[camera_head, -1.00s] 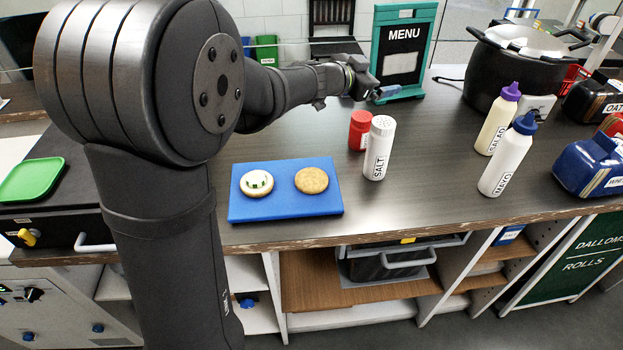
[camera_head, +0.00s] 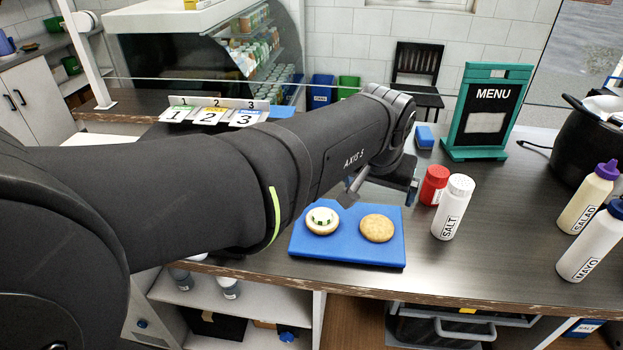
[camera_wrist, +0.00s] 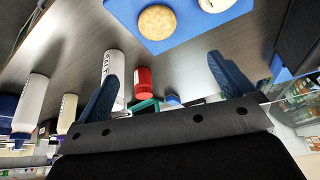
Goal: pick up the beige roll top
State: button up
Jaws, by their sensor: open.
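The beige roll top (camera_head: 377,228) lies on the right half of the blue board (camera_head: 345,249). The other roll half (camera_head: 322,221), with white and green filling on it, lies to its left on the same board. In the wrist view the roll top (camera_wrist: 157,22) shows near the top edge, with the filled half cut off beside it. My gripper (camera_head: 375,190) is above and behind the board, partly hidden by my arm. In the wrist view its two blue fingers (camera_wrist: 165,85) are wide apart with nothing between them; the roll top is beyond them.
A red shaker (camera_head: 434,185) and a white salt shaker (camera_head: 453,207) stand right of the board. Salad (camera_head: 588,200) and mayo (camera_head: 594,245) bottles stand farther right. The menu sign (camera_head: 487,112) and a small blue block (camera_head: 424,137) stand behind. The counter is clear in front of the salt.

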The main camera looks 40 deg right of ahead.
send_over(377, 225)
jog(key=s+a, duration=0.1)
jog(key=a, duration=0.1)
jog(key=f, duration=1.1)
jog(key=shift+s+a, duration=0.15)
jog(key=shift+s, duration=0.05)
jog(key=shift+x, duration=2.85)
jog(key=shift+c, duration=0.5)
jog(key=c, duration=1)
